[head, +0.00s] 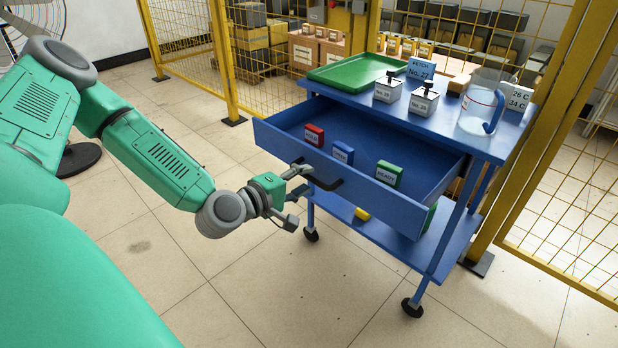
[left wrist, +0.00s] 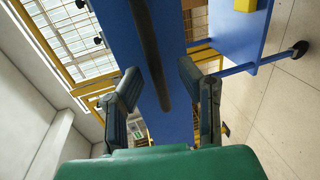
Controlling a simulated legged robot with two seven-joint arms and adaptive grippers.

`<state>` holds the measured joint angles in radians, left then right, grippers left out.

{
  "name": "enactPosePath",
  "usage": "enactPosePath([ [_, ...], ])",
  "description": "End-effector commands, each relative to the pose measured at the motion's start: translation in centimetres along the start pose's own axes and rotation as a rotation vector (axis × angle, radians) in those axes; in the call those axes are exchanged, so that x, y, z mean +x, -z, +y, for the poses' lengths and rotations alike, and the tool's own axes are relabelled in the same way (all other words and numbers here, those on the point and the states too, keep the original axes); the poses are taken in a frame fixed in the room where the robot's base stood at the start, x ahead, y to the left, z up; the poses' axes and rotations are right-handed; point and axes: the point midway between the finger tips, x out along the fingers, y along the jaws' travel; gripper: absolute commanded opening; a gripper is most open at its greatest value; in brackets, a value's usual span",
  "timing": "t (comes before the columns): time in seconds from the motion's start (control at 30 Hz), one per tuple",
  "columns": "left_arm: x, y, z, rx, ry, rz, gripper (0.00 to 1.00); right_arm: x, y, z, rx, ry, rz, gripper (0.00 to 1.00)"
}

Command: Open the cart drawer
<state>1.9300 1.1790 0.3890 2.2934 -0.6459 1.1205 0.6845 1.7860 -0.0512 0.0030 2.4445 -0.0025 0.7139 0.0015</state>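The blue cart drawer (head: 407,209) is pulled far out of the cart (head: 463,138), toward my left arm. Its dark handle (head: 324,184) is on the drawer front. My left gripper (head: 301,188) is at the left end of the handle. In the left wrist view, the two fingers of the left gripper (left wrist: 158,82) stand apart, and the dark handle bar (left wrist: 150,50) runs between them with gaps on both sides. I cannot tell whether any finger touches it. My right gripper is not in view.
Red (head: 314,135), blue (head: 343,152) and green (head: 389,173) labelled blocks are in the drawer. The cart top holds a green tray (head: 354,72), small labelled boxes and a clear jug (head: 479,108). Yellow mesh fencing (head: 224,62) stands behind. The floor in front is clear.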

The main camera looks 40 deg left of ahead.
Motion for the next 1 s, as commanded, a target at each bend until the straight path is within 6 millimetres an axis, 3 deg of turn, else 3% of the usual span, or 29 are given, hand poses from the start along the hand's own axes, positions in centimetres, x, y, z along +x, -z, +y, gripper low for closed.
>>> enactPosePath([
  [0.13,-2.7,0.2,-0.1,-0.007,0.000,0.002,0.33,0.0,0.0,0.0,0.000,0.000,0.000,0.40],
  [0.33,-4.7,0.2,-0.2,-0.003,0.001,0.001,0.33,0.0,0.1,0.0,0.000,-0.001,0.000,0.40],
  [1.0,-5.1,0.1,-0.2,-0.001,0.003,-0.001,0.33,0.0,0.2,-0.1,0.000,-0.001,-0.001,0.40],
])
